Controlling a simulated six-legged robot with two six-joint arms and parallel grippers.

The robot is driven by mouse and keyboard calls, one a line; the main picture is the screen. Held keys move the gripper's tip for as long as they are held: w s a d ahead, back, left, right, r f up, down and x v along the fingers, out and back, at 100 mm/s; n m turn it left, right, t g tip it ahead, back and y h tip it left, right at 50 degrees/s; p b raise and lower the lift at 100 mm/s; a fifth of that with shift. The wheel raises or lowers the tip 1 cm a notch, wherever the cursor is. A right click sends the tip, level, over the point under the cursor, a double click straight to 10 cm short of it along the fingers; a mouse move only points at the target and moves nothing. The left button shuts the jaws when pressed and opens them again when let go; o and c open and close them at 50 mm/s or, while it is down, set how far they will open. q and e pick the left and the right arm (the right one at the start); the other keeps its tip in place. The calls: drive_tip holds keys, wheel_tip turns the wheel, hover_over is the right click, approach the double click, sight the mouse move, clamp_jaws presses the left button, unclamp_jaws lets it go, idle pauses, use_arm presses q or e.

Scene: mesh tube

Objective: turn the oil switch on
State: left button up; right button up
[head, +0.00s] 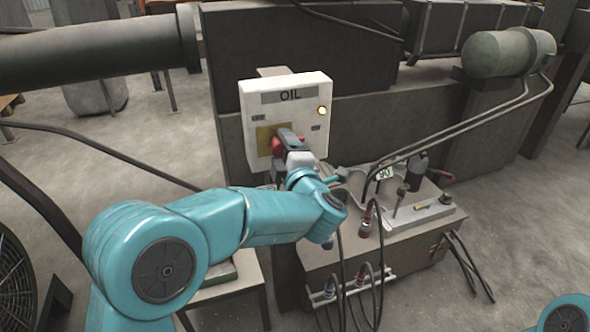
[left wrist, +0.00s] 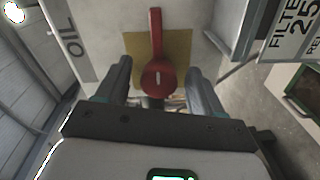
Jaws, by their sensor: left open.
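A white box marked OIL (head: 285,97) stands upright with a small glowing lamp (head: 322,110) at its upper right. On its yellowish plate (head: 263,134) sits a red switch (head: 277,147), mostly covered by my left gripper (head: 284,140) in the head view. In the left wrist view the red switch (left wrist: 155,50) shows whole, its long handle pointing to the top of the picture. My left gripper (left wrist: 160,68) is open, its fingers on either side of the switch's round hub, with gaps visible on both sides. My right gripper is out of view.
A grey machine unit (head: 385,235) with hoses, valves and cables stands right of the box. A thick dark pipe (head: 90,45) runs at upper left. A sign (left wrist: 297,38) beginning FILTE shows at the right of the left wrist view. Concrete floor is open at right.

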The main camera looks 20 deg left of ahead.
use_arm(q)
drive_tip(key=v, duration=1.5)
drive_tip(key=shift+b, duration=0.45)
